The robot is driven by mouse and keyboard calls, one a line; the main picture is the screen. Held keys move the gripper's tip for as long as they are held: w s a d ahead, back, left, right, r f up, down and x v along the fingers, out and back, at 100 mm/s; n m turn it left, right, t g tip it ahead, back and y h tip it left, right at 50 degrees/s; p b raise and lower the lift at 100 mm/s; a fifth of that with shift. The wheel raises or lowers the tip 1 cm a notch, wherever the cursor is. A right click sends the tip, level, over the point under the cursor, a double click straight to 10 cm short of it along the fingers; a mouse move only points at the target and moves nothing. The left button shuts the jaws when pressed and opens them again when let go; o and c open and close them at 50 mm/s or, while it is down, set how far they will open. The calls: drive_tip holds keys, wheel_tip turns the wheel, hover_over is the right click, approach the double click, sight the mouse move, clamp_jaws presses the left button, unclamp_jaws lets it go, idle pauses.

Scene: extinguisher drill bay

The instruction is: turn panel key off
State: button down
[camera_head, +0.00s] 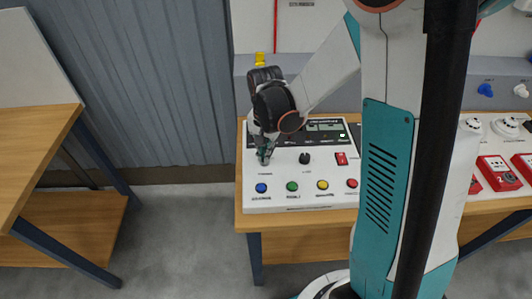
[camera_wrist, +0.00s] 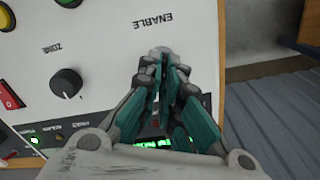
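The white control panel (camera_head: 330,190) stands on the wooden table, and its face fills much of the wrist view (camera_wrist: 100,70). My gripper (camera_head: 264,152) is at the panel's left side, pointing down at the panel key switch (camera_head: 263,161). In the wrist view my gripper (camera_wrist: 168,68) has its fingers close together at the grey metal of the key switch (camera_wrist: 160,50), beside the ENABLE label. The fingers appear shut on the key. They hide most of it, so I cannot tell its angle.
A black ZONE knob (camera_wrist: 66,83) and a red rocker switch (camera_head: 341,159) sit beside the key. Blue (camera_head: 261,188), green, yellow and red buttons line the panel's front. Red boxes (camera_head: 497,172) stand to the right. A wooden shelf unit (camera_head: 60,215) is at left.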

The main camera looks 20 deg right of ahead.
drive_tip(key=n, duration=0.5)
drive_tip(key=shift+w+a+b, duration=0.1)
drive_tip(key=shift+b, duration=0.3)
idle(0.4)
drive_tip(key=c, duration=1.8)
unclamp_jaws()
wheel_tip(320, 180, up, 12)
